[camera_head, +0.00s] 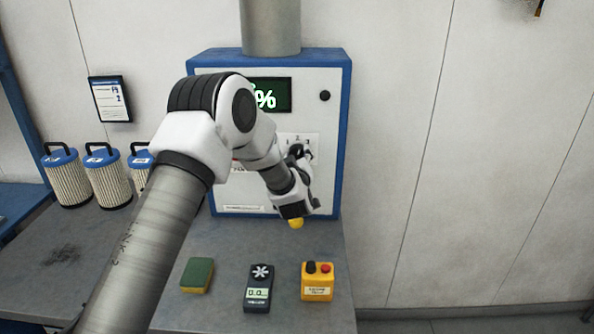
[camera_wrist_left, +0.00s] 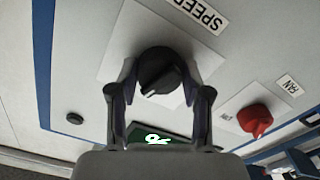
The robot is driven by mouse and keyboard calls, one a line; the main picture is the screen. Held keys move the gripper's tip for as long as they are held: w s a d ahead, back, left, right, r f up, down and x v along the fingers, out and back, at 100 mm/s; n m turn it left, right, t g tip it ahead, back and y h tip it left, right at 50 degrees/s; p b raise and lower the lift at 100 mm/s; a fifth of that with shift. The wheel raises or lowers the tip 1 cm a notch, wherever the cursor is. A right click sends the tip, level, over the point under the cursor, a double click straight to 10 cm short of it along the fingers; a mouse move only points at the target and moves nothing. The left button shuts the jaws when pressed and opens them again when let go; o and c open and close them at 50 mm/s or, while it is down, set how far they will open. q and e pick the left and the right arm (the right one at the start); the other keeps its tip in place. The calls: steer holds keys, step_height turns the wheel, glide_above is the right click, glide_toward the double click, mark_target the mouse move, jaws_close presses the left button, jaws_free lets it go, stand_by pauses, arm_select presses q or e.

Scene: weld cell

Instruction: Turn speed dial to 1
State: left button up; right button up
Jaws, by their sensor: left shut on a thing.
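The black speed dial (camera_wrist_left: 158,72) sits on a pale plate (camera_head: 297,139) marked 1, 2 and 3 on the front of the blue-edged cabinet. My left gripper (camera_head: 303,156) is at this plate, and in the left wrist view its two fingers (camera_wrist_left: 158,92) are shut on the dial from both sides. A white pointer mark shows on the dial, towards the green display (camera_wrist_left: 155,134). The numbers are out of sight in the wrist view, so I cannot tell which one it points to. My right gripper is not in view.
A red fan switch (camera_wrist_left: 255,120) is beside the dial. A green sponge (camera_head: 197,275), a handheld meter (camera_head: 259,287) and a yellow button box (camera_head: 318,283) are on the bench below. Several filter canisters (camera_head: 107,178) stand left. A yellow round thing (camera_head: 296,223) shows below my wrist.

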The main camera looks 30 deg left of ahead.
arm_select(q)
steer(key=n+b, duration=1)
steer(key=b, duration=0.5)
steer(key=shift+n, duration=0.3)
steer(key=shift+r+n+b, duration=0.3)
steer(key=shift+n+b, duration=0.6)
steer(key=shift+b, duration=0.3)
steer(key=shift+w, duration=0.1)
steer(key=shift+r, duration=0.1)
steer(key=o, duration=0.9)
steer(key=shift+o, duration=1.3)
steer(key=shift+w+f, duration=0.2)
steer(key=shift+s, duration=0.1)
